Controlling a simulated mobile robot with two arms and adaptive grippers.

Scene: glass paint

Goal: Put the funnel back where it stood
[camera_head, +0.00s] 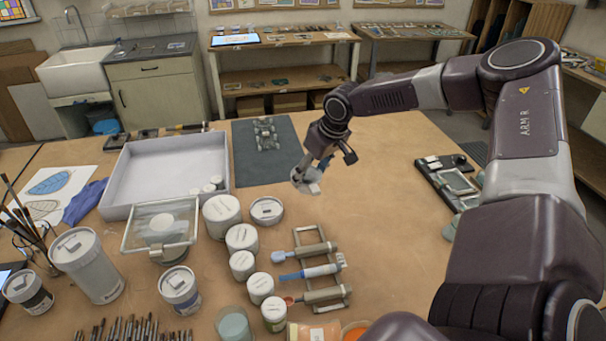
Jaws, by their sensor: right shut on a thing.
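My right gripper (317,166) reaches in from the right over the middle of the table, fingers pointing down. It is shut on the funnel (305,183), a small pale grey piece with a rounded wide part, partly hidden by the fingers. The funnel is just right of the dark grey mat's front corner, over bare table. I cannot tell whether it touches the table. My left gripper is not in view.
A dark mat (246,172) bears a small metal rack (266,134). A white tray (122,197), several lidded jars (242,239) and a tool rack (341,287) stand left and in front. A black tray (432,180) lies right. Table between is clear.

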